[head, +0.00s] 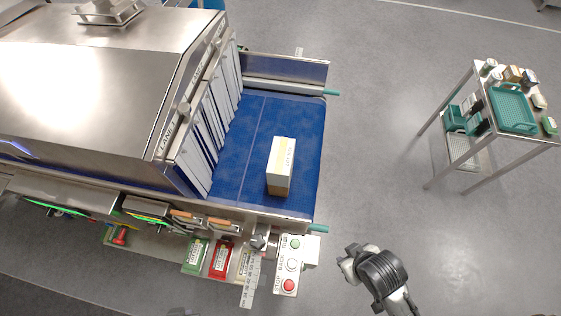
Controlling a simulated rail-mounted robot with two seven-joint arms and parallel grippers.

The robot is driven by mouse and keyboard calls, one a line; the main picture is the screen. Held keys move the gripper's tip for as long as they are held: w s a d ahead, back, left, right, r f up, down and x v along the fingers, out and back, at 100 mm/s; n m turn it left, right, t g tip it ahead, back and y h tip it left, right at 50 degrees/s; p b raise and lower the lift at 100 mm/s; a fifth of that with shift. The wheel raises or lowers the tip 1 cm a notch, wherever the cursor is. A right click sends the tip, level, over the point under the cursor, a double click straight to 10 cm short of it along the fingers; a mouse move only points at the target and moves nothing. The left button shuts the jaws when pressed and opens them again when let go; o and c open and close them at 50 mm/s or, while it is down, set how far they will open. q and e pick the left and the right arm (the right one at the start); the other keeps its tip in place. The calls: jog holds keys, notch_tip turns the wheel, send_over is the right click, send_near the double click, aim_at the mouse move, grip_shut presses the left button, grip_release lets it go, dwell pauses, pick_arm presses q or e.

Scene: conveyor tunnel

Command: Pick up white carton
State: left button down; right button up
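The white carton (281,166) stands on the blue conveyor belt (246,139), near the belt's right side and outside the tunnel curtain. Its top is white with faint yellow print, and its near end looks tan. My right gripper (345,261) is over the floor at the lower right, apart from the carton and beyond the conveyor's near right corner. It is small and seen at an angle, so its opening is unclear. No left gripper shows in the head view.
A steel tunnel hood (100,85) with strip curtains covers the belt's left part. A button panel (291,265) and small red and green boxes line the near edge. A steel cart (475,130) with a teal tray (512,108) stands right. Floor between is clear.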

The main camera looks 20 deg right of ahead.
pick_arm(q)
jog(key=c, duration=1.2)
grip_release()
jog(key=shift+d, duration=0.2)
jog(key=o, duration=1.2)
jog(key=shift+a, duration=0.2)
jog(key=shift+d, duration=0.1)
